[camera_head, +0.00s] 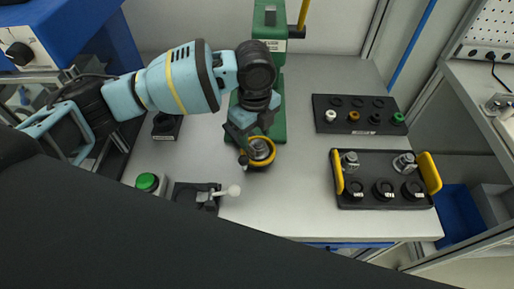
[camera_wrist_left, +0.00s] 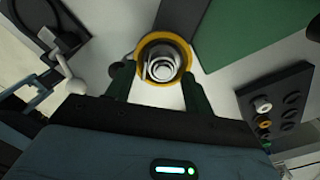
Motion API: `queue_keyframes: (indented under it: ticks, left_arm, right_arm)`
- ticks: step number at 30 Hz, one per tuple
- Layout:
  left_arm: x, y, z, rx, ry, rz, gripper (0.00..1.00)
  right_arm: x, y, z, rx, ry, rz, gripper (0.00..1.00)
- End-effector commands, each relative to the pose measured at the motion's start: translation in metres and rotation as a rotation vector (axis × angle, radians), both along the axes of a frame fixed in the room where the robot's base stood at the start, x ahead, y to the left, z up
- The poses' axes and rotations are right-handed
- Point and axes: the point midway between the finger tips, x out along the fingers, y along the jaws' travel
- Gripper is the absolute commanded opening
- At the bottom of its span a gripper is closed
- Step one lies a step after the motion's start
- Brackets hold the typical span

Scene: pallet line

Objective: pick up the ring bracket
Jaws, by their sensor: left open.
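A silver metal part with a round, coiled-looking top, which I take for the ring bracket (camera_head: 259,147), sits inside a yellow ring-shaped seat (camera_head: 264,163) at the foot of the green press. In the left wrist view, the silver part (camera_wrist_left: 161,60) is just ahead of the fingertips, within the yellow ring (camera_wrist_left: 180,41). My left gripper (camera_head: 251,142) is open. In the left wrist view, its two green fingers (camera_wrist_left: 159,82) stand apart at the near side of the ring, with nothing held between them. My right gripper is not in view.
The green press (camera_head: 271,60) rises right behind the seat. A lever fixture (camera_head: 208,197) with a white knob and a green button (camera_head: 147,182) are to the left. At right are a yellow-handled tray (camera_head: 372,202) with metal parts and a plug block (camera_head: 362,127). The front middle table is clear.

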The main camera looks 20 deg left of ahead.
Motion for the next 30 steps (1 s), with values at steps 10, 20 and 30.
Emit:
queue_keyframes:
  ticks: [10, 20, 30]
  left_arm:
    - [0.0, -0.001, -0.028, 0.0, 0.0, 0.0, 0.53]
    - [0.0, -0.001, -0.027, 0.0, -0.001, 0.0, 0.29]
    - [0.0, -0.001, -0.026, -0.001, -0.003, 0.0, 0.11]
  right_arm:
    - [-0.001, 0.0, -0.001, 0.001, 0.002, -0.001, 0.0]
    - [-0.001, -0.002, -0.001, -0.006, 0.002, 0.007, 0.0]
    - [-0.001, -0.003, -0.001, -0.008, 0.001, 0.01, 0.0]
